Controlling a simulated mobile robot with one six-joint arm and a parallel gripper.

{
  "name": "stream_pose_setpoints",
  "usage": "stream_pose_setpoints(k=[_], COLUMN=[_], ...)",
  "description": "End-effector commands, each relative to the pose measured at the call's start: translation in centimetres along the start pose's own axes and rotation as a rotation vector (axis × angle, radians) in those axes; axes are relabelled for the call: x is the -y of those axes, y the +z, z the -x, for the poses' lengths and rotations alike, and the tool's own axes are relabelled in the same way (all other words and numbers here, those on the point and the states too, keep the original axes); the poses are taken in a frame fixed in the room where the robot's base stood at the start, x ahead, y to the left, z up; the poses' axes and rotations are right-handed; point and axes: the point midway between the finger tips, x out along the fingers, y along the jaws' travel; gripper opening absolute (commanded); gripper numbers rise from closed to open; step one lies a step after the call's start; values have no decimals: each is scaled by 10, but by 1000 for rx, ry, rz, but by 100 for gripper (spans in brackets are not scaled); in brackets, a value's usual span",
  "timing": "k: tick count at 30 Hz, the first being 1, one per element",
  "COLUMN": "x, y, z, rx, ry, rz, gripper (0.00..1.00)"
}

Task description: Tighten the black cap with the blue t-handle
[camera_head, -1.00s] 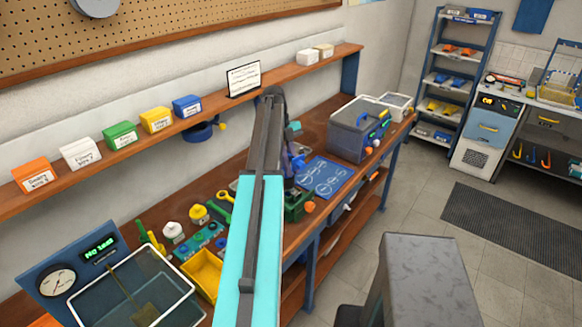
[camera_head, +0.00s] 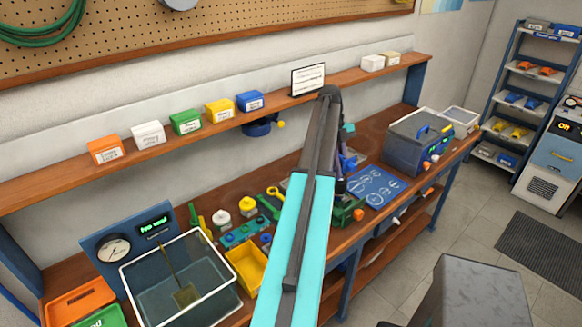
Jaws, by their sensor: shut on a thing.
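My arm's turquoise link crosses the middle of the head view and hides much of the work spot. My gripper (camera_head: 345,168) shows only in part beside the arm's dark upper link, above the green vise (camera_head: 347,210) on the bench. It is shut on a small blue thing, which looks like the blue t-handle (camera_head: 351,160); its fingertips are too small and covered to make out. I cannot make out the black cap; the area at the vise is partly behind my arm.
A blue mat with white outlines (camera_head: 377,187) lies right of the vise. A grey-blue case (camera_head: 418,142) stands beyond it. Left are a yellow bin (camera_head: 246,266), a clear water tank (camera_head: 180,280) and a gauge panel (camera_head: 125,240). A shelf (camera_head: 150,155) with coloured boxes runs behind.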

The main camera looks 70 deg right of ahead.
Motion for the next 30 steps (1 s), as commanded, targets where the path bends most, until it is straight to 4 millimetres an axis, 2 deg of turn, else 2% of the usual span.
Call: stream_pose_setpoints(k=[5,14,30], x=[-15,-59,-160], y=[11,39,84], z=[10,37,89], rx=[0,3,3], ry=[-26,-98,-244], rz=[56,219,572], gripper=[0,0,0])
